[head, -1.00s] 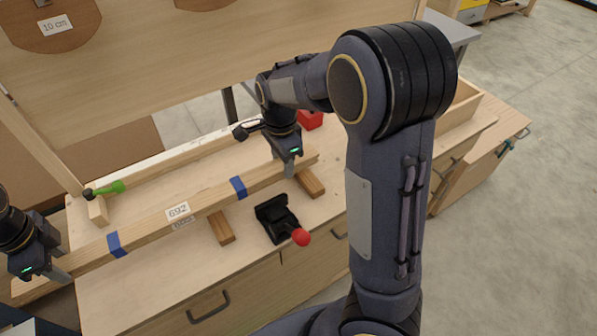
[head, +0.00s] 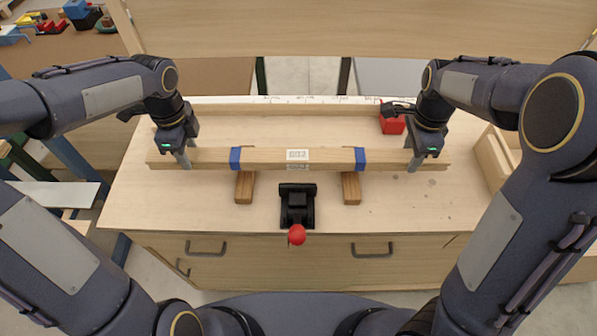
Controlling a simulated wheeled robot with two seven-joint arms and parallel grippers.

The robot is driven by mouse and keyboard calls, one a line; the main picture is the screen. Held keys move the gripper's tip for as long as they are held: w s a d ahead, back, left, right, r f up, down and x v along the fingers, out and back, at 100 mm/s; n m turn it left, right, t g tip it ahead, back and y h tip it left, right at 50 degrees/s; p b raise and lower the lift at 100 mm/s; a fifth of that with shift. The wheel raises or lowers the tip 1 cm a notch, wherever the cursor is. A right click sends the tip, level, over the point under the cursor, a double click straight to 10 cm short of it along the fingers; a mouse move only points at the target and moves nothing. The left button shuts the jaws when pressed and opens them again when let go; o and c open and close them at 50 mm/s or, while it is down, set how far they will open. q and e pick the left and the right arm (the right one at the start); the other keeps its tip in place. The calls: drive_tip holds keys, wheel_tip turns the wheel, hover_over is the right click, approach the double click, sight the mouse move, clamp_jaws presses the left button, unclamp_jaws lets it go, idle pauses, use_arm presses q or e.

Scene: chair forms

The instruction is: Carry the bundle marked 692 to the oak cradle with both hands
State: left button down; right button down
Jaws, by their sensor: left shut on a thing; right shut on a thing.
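The bundle (head: 262,158) is a long pale wooden beam with two blue tape bands and a small white label (head: 297,154) at its middle; the label's number is too small to read now. My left gripper (head: 184,160) is shut on the bundle near its left end. My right gripper (head: 415,160) is shut on it near its right end. The bundle lies level across, over two brown wooden blocks (head: 244,188) and (head: 351,188); whether it touches them I cannot tell. I cannot make out which thing is the oak cradle.
A black clamp with a red knob (head: 297,235) stands on the workbench (head: 420,205) in front of the bundle. A red box (head: 392,124) sits behind the right end. A scaled rail (head: 300,101) runs along the back. An open wooden tray (head: 490,160) is at right.

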use_arm(q)
drive_tip(key=shift+d, duration=0.1)
